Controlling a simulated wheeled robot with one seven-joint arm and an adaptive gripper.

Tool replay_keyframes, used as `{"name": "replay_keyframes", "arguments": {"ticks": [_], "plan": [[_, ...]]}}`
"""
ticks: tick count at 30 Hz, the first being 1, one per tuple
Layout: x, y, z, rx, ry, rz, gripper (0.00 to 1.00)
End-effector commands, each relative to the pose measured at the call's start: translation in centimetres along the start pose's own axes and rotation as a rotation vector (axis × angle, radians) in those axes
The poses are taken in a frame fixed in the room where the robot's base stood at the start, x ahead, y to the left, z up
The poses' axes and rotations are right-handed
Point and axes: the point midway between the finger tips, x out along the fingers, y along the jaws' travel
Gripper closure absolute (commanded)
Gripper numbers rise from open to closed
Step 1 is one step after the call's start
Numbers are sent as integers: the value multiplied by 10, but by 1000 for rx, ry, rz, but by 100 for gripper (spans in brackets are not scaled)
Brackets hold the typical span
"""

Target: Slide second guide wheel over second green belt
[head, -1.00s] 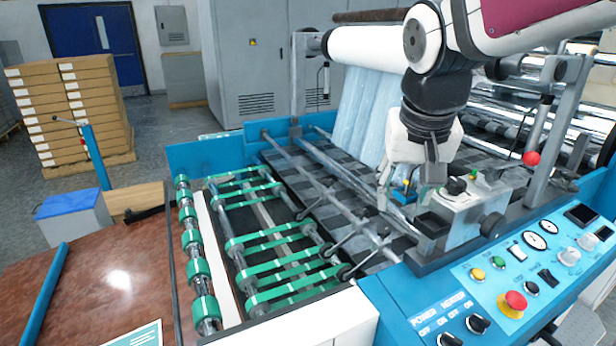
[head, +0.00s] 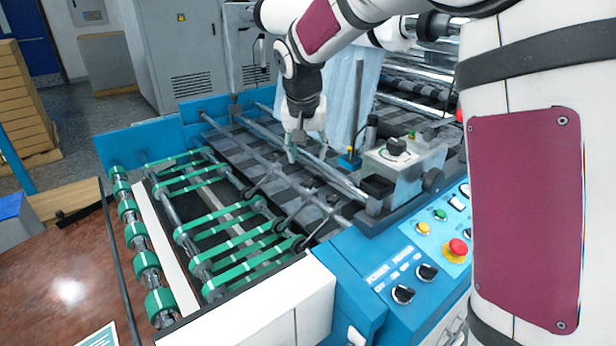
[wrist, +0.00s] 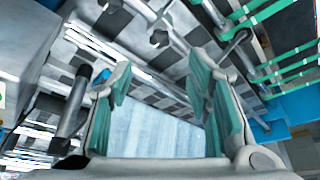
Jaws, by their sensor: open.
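Several green belts (head: 212,222) run over the rollers at the left of the machine in the head view; green strips also show at the top right of the wrist view (wrist: 268,12). Small dark guide wheels (head: 278,226) sit on short arms along a metal bar (head: 268,166), close to the right ends of the belts. I cannot tell for sure which wheel or belt is the second. My gripper (head: 306,153) is above the dark checkered bed, behind and right of the wheels. In the wrist view its fingers (wrist: 163,100) are apart with nothing between them.
A grey control box (head: 402,162) with a black knob stands right of my gripper, with a small blue part (head: 349,161) beside it. Metal bars cross the bed under my gripper. The blue button panel (head: 425,250) is at the front right. A brown table (head: 60,270) is at the left.

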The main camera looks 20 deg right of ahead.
Motion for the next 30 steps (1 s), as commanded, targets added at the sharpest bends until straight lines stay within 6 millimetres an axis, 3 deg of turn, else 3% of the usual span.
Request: {"name": "replay_keyframes", "arguments": {"ticks": [9,15,21,30], "plan": [[64,1,1,0,-4,2,55],[94,0,1,0,-2,1,55],[107,0,0,-1,-1,1,55],[108,0,0,-1,0,0,55]]}}
